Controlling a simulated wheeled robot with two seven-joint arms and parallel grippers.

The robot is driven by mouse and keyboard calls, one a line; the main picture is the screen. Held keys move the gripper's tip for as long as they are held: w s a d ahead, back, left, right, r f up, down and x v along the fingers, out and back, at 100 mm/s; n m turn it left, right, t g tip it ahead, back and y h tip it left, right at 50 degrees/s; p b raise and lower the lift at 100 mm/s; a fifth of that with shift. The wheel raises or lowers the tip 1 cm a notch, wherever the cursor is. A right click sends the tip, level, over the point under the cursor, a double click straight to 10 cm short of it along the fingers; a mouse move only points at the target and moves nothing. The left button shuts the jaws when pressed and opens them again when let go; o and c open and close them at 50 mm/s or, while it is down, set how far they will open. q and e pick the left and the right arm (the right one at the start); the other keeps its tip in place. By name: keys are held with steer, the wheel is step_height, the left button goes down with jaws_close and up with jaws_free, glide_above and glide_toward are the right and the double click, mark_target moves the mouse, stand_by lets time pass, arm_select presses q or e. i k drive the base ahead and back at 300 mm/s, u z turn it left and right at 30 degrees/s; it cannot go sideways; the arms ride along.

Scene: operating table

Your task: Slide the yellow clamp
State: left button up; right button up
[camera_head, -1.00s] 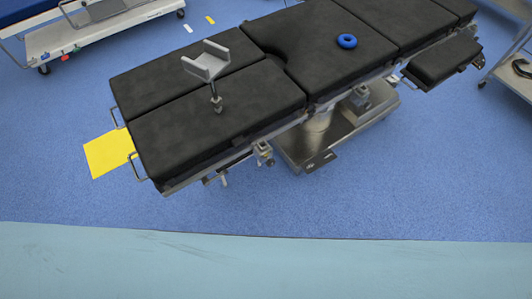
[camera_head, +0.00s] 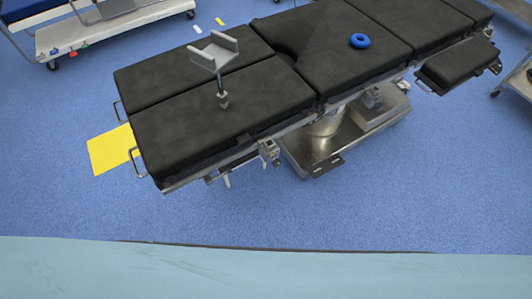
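I do not see a thing that is clearly a yellow clamp. A metal clamp (camera_head: 268,152) sits on the side rail of the black operating table (camera_head: 240,102), near the middle of its front edge; it looks grey. A grey U-shaped support on a post (camera_head: 215,52) stands up from the left part of the table. A flat yellow piece (camera_head: 112,149) lies on the floor at the table's left end, partly hidden by the table. Neither of my grippers is in view.
A blue ring (camera_head: 359,41) lies on the table top. The metal table base (camera_head: 320,150) stands on the blue floor. A white trolley (camera_head: 105,30) is at the upper left. Open floor (camera_head: 400,200) lies in front of the table. A pale blue-green surface (camera_head: 260,275) fills the bottom edge.

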mark_target(268, 149)
steer(key=u, duration=2.15)
steer(key=k, duration=1.35)
steer(key=z, duration=2.05)
steer(key=i, duration=0.5)
steer(key=z, duration=0.05)
